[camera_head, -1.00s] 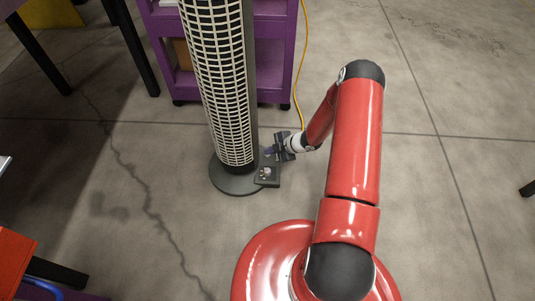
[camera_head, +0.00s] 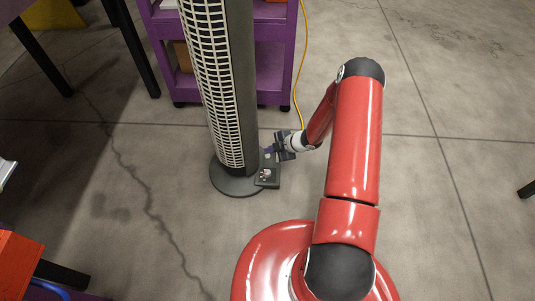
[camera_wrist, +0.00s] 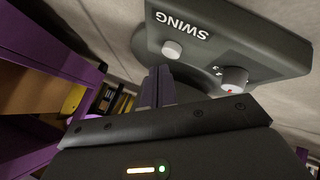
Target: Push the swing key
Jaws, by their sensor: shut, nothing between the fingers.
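The tower fan (camera_head: 232,90) has a tall dark column with a pale grille and stands on a round grey base (camera_head: 230,187). Its grey control panel (camera_head: 267,181) sticks out at the base's right; it also shows in the wrist view (camera_wrist: 228,38). The swing key is a small round white button (camera_wrist: 172,49) beside the "SWING" lettering. A white knob with a red mark (camera_wrist: 235,79) sits further along the panel. My gripper (camera_wrist: 158,73) is shut and empty, its fingertips close to the key; contact cannot be told. In the head view my gripper (camera_head: 270,150) is at the panel's far end.
A purple shelf cart (camera_head: 272,70) stands behind the fan, with a yellow cable (camera_head: 301,70) hanging along its right side. A table with black legs (camera_head: 130,45) is at upper left. An orange box (camera_head: 17,262) is at lower left. The floor to the right is mostly clear.

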